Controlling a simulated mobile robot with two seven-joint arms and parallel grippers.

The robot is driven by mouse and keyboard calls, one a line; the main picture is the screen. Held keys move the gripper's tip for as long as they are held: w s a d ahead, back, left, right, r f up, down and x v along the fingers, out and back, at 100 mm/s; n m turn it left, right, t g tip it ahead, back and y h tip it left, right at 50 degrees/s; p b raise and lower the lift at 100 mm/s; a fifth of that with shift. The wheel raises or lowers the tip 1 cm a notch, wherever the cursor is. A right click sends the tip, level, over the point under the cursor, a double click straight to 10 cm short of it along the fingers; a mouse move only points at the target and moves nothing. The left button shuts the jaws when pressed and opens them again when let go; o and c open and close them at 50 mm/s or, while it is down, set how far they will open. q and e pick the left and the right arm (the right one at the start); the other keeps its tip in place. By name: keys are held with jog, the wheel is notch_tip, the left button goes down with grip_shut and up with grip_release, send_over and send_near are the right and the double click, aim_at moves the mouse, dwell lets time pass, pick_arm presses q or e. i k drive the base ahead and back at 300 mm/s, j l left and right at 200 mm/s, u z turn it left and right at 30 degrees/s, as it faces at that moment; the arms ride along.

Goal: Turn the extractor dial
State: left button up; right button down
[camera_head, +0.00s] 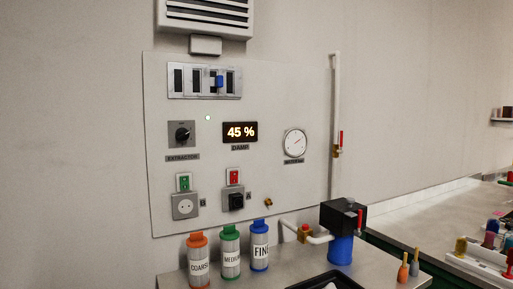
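The extractor dial (182,134) is a black round knob on a grey square plate, on the left part of the white wall panel (262,190). A dark label reading "EXTRACTOR" (182,157) sits just below it. A light pointer mark shows on the knob, but its exact setting is too small to read. Neither of my grippers is in the head view, and nothing touches the dial.
A lit display (240,132) reads 45 %, with a round gauge (295,142) to its right. Sockets and switches sit below. Orange, green and blue capped bottles (230,255) and a black-and-blue device (342,230) stand on the counter (172,279). The space before the dial is clear.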

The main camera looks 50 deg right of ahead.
aim_at(182, 134)
jog(key=z, duration=1.65)
